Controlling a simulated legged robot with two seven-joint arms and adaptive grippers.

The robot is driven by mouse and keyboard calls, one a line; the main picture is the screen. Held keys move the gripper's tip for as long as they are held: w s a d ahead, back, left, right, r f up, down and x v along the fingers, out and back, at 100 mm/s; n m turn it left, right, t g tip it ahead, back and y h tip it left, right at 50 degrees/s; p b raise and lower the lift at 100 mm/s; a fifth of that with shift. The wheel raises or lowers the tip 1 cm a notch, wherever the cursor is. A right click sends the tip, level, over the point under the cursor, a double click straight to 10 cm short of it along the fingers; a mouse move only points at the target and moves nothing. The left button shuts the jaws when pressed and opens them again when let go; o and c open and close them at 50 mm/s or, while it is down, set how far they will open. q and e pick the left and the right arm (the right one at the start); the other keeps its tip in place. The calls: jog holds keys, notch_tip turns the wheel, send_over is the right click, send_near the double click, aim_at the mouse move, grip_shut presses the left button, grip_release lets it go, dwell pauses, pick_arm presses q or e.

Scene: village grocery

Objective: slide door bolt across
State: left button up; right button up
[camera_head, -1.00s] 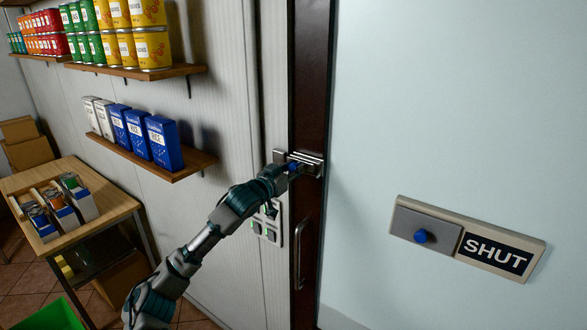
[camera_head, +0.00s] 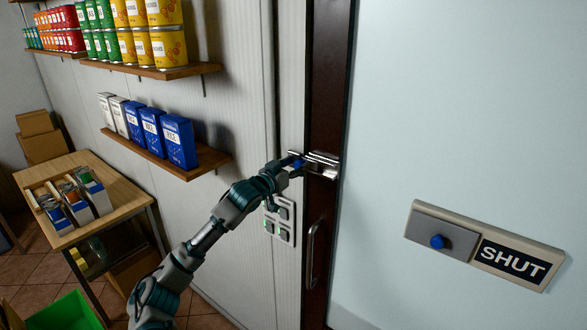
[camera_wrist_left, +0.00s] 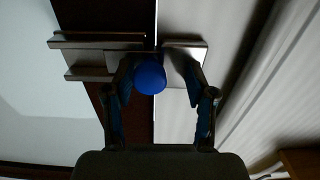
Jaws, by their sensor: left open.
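The metal door bolt (camera_head: 324,166) sits on the dark wooden strip at the edge of the pale door. My left gripper (camera_head: 291,164) is at the bolt's left end in the head view and hides part of it. In the left wrist view, the bolt's two rails (camera_wrist_left: 98,37) lie on the dark wood, and a flat metal plate (camera_wrist_left: 187,65) lies on the white frame. A round blue knob (camera_wrist_left: 150,77) stands between my left gripper's open fingers, nearer the left finger. Whether it touches that finger, I cannot tell. My right gripper is not in view.
A dark pull handle (camera_head: 312,255) hangs below the bolt. A switch plate (camera_head: 280,218) is below my gripper. A sign reading SHUT (camera_head: 511,262) with a blue button (camera_head: 437,241) is on the door. A shelf (camera_head: 200,163) with boxes is to the left.

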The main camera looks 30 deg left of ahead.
pick_arm(q)
jog(key=s, duration=1.1)
jog(key=shift+s+a, duration=0.25)
jog(key=shift+d, duration=0.1)
